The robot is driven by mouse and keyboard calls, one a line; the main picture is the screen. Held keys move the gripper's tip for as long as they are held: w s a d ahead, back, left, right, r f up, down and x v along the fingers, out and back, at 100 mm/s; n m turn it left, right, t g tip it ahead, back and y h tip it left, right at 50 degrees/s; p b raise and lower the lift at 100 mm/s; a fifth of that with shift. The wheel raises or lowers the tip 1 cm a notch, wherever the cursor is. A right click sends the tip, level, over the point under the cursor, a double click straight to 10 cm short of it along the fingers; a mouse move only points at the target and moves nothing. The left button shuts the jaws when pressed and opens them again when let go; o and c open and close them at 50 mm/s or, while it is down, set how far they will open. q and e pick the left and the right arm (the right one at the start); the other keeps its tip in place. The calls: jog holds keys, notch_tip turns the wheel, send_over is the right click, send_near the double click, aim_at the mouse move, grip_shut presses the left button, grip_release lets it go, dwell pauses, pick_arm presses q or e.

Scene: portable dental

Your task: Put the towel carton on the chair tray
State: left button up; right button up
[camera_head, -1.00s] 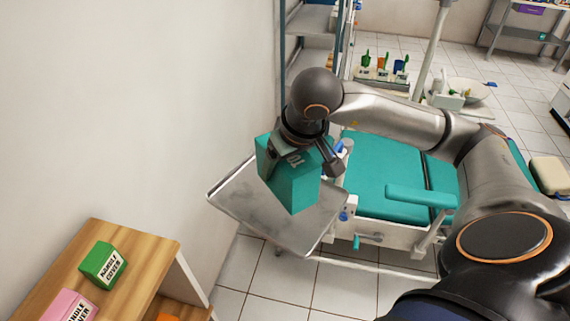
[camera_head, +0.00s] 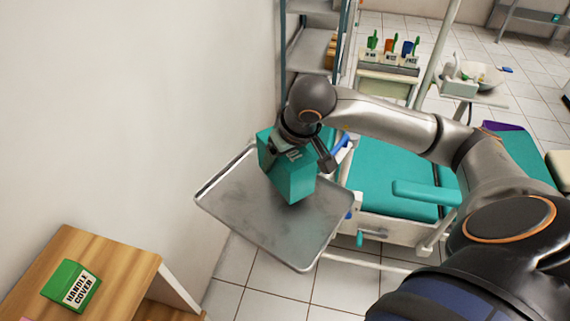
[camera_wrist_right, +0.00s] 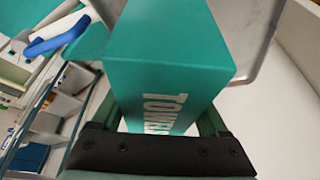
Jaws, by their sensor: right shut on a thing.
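The towel carton (camera_head: 291,178) is a teal box with white lettering. My right gripper (camera_head: 303,153) is shut on it from above and holds it over the far part of the metal chair tray (camera_head: 262,217). I cannot tell whether the carton's lower end touches the tray. In the right wrist view the carton (camera_wrist_right: 170,50) fills the middle between the fingers, its lettering partly readable. The tray's rim (camera_wrist_right: 243,35) shows behind it. My left gripper is not in view.
The teal dental chair (camera_head: 395,185) stands right of the tray. A wooden shelf (camera_head: 110,262) with a green handle cover box (camera_head: 71,286) is at the lower left. A metal rack (camera_head: 310,50) stands behind. The tray's near part is bare.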

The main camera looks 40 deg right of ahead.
jog(key=f+b, duration=0.1)
jog(key=f, duration=0.2)
jog(key=shift+w+d+f, duration=0.1)
jog(key=shift+w+f, duration=0.1)
jog(key=shift+d, duration=0.1)
jog(key=shift+s, duration=0.1)
jog(key=shift+f, duration=0.2)
jog(key=o, duration=1.4)
jog(key=shift+r, duration=0.1)
jog(key=shift+o, duration=0.2)
jog(key=shift+r, duration=0.1)
